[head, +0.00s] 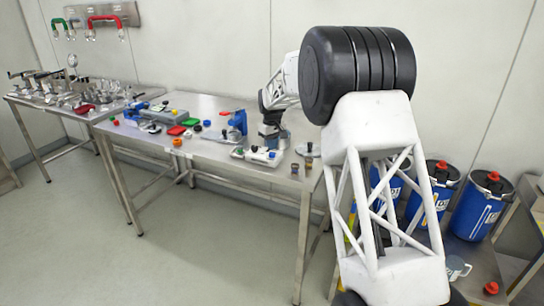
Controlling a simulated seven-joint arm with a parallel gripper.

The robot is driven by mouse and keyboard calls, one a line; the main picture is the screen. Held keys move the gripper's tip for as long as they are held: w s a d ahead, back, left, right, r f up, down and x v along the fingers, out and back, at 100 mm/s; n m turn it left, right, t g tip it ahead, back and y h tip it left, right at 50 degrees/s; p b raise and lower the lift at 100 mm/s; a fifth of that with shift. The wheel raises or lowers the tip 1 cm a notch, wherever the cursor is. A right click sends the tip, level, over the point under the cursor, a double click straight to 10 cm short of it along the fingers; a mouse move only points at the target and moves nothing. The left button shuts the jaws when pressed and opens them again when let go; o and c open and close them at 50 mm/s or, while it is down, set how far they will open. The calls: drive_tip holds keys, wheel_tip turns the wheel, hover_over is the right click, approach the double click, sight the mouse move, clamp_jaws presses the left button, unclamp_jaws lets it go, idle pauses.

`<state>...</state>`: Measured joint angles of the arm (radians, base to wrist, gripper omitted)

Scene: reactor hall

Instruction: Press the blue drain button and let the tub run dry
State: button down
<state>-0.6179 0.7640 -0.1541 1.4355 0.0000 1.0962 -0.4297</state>
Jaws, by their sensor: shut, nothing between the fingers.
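My gripper (272,141) is small in the head view, pointing down over the right part of the steel table. Its fingers are shut with nothing visible between them. Just below it is a small pale unit (258,157) with dark and blue parts on top. A blue spot (273,155) on it could be the blue drain button, but it is too small to be sure. I cannot tell whether the gripper touches it. I cannot pick out the tub or its water level for certain.
A blue stand (238,122) is left of my gripper on the steel table (215,165). An orange ring (177,142) and a red pad (177,130) lie farther left. Small brown-topped jars (295,168) stand near the right front edge. Blue drums (478,205) stand at right.

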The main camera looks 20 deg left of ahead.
sight(273, 154)
drive_tip(key=shift+f, duration=1.4)
drive_tip(key=shift+r, duration=1.35)
drive_tip(key=shift+r, duration=0.15)
drive_tip(key=shift+r, duration=2.4)
drive_tip(key=shift+d, duration=0.1)
